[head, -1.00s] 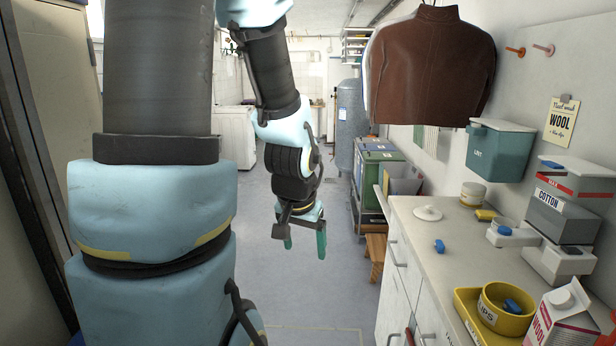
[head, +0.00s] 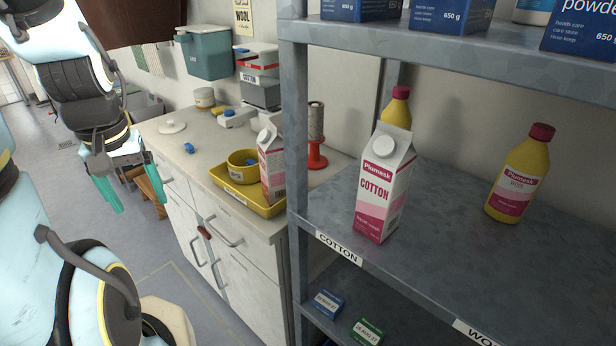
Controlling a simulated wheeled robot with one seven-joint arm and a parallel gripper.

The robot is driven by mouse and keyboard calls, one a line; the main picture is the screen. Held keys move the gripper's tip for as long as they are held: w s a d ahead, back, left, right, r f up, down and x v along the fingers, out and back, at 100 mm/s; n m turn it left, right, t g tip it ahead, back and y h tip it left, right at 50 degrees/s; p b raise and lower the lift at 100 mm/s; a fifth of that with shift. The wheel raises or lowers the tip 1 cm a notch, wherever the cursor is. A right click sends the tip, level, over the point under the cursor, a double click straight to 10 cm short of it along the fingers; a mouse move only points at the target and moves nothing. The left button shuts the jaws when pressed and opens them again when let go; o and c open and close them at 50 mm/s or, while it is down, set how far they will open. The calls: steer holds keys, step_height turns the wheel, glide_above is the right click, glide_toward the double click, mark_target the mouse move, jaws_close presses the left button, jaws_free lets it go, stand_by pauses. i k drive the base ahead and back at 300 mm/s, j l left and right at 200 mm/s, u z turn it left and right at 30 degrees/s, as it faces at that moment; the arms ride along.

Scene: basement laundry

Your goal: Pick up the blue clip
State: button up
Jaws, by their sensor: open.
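A small blue object (head: 190,148), which may be the blue clip, lies on the bare counter top. Another blue piece (head: 251,162) is in the yellow bowl (head: 237,173); a further one (head: 227,113) is on a white container (head: 238,119). These are too small to tell which is a clip. My gripper (head: 133,194) is open and empty, with teal fingers pointing down. It appears left of the counter in the picture, apart from all the blue pieces.
The counter (head: 152,138) also holds a yellow tray (head: 219,184), a carton (head: 272,165) and a round white lid (head: 172,127). A grey shelf unit (head: 297,130) with cartons and bottles stands close at right. Floor (head: 45,185) is clear at left.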

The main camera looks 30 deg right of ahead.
mark_target(189, 148)
steer(key=z, duration=0.6)
steer(key=i+j+z, duration=0.1)
steer(key=j, duration=0.45)
steer(key=i+j+z, duration=0.15)
steer(key=i+j, duration=0.15)
steer(key=j, duration=0.25)
steer(key=i+j+z, duration=0.1)
steer(key=j, duration=0.45)
steer(key=i+j+z, duration=0.15)
steer(key=j, duration=0.45)
steer(key=i+j+z, duration=0.1)
steer(key=j, duration=0.5)
steer(key=i+j+z, duration=0.15)
steer(key=j, duration=0.45)
